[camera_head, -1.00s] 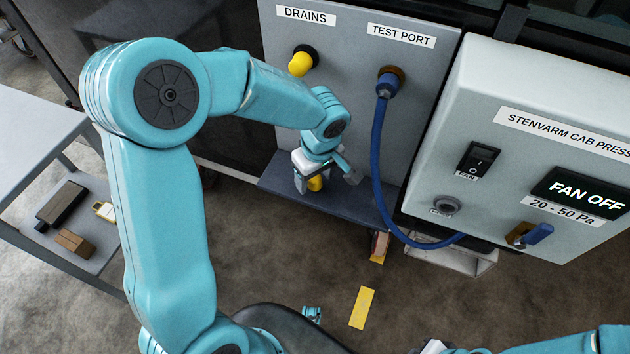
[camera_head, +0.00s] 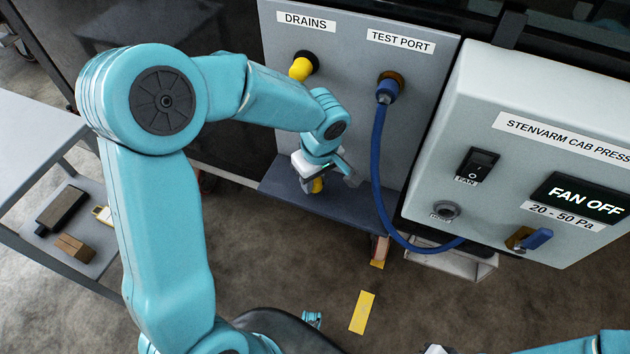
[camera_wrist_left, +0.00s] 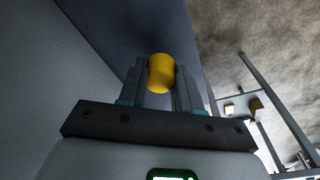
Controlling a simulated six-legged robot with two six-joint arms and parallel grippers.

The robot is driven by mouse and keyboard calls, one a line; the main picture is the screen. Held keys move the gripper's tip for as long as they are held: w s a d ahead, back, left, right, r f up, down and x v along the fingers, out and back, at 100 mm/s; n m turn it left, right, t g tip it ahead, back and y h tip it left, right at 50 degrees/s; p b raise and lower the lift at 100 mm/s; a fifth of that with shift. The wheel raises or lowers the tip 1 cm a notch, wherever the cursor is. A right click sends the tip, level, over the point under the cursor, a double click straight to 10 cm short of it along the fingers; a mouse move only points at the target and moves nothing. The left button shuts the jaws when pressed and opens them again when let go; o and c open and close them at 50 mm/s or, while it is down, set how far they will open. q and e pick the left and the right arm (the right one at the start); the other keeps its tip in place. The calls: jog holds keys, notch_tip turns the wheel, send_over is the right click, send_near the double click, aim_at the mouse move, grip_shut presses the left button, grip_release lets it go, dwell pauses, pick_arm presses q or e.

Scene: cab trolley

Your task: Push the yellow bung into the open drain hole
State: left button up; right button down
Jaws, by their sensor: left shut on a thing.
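My left gripper (camera_head: 325,180) is shut on a yellow bung (camera_head: 317,186), low in front of the grey panel and over the dark blue ledge. In the left wrist view the bung (camera_wrist_left: 161,72) shows between the two fingers, its end sticking out beyond them. Another yellow bung (camera_head: 301,68) sits in the upper fitting under the DRAINS label (camera_head: 306,21). The open drain hole does not show; my left forearm and wrist cover part of the panel below that bung. Only a sliver of my right gripper shows at the bottom edge, its fingers out of frame.
A blue hose (camera_head: 377,170) hangs from the test port (camera_head: 389,83) just right of my left gripper. The control box (camera_head: 530,140) stands at the right, its display reading FAN OFF. The dark blue ledge (camera_head: 283,187) juts out below the panel. A grey trolley (camera_head: 35,130) stands at the left.

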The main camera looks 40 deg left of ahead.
pick_arm(q)
notch_tip(320, 180, up, 9)
jog(key=shift+f+p, duration=0.1)
jog(key=shift+p, duration=0.5)
